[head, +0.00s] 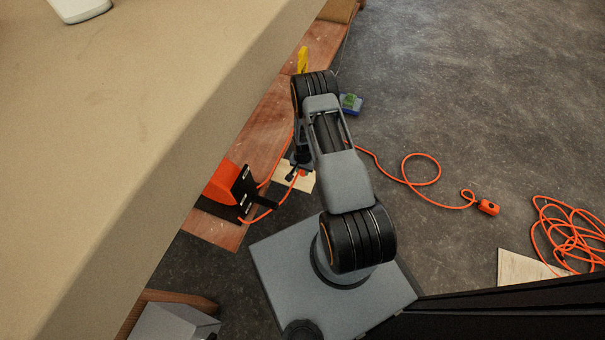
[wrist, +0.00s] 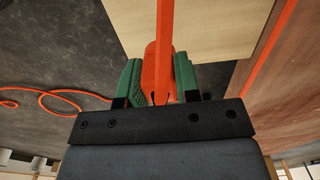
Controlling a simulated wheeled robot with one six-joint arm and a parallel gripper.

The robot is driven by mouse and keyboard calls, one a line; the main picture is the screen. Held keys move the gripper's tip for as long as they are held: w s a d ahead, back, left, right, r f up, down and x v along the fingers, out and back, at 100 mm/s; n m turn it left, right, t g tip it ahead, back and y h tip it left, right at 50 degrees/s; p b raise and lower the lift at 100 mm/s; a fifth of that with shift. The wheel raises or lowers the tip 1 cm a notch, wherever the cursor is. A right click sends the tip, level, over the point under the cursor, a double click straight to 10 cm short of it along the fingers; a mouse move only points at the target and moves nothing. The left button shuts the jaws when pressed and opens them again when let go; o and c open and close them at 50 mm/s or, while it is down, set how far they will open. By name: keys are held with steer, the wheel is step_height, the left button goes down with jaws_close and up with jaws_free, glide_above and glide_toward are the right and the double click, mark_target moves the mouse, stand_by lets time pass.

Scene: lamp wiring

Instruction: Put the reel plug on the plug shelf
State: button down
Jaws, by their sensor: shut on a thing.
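My gripper (wrist: 160,97) is shut on the orange reel plug (wrist: 157,70), with a green pad on either side of it. An orange cable (wrist: 165,20) runs from the plug to the top of the wrist view. A pale wood board (wrist: 205,25) lies beyond the plug; it may be the plug shelf. In the head view my gripper (head: 298,172) is low over this pale board (head: 302,183), and the arm partly hides it. A little orange shows at the jaws. I cannot tell whether the plug touches the board.
An orange reel (head: 230,180) with a black frame stands on the reddish plank (head: 213,230) at left. A large beige top (head: 110,130) overhangs it. An orange cord ends in an orange socket (head: 488,207) on the floor. A blue-green box (head: 350,103) is behind my arm.

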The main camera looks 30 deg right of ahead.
mark_target(303, 173)
steer(key=shift+w+f, duration=0.2)
steer(key=shift+f, duration=0.1)
steer(key=shift+w+f+b, duration=0.1)
steer(key=shift+f+b, duration=0.9)
steer(key=shift+f, duration=0.5)
steer(key=shift+f, duration=0.2)
steer(key=c, duration=0.8)
jaws_free()
steer(key=shift+r, duration=0.1)
step_height(303, 173, up, 12)
steer(key=p, duration=0.5)
steer(key=shift+r, duration=0.15)
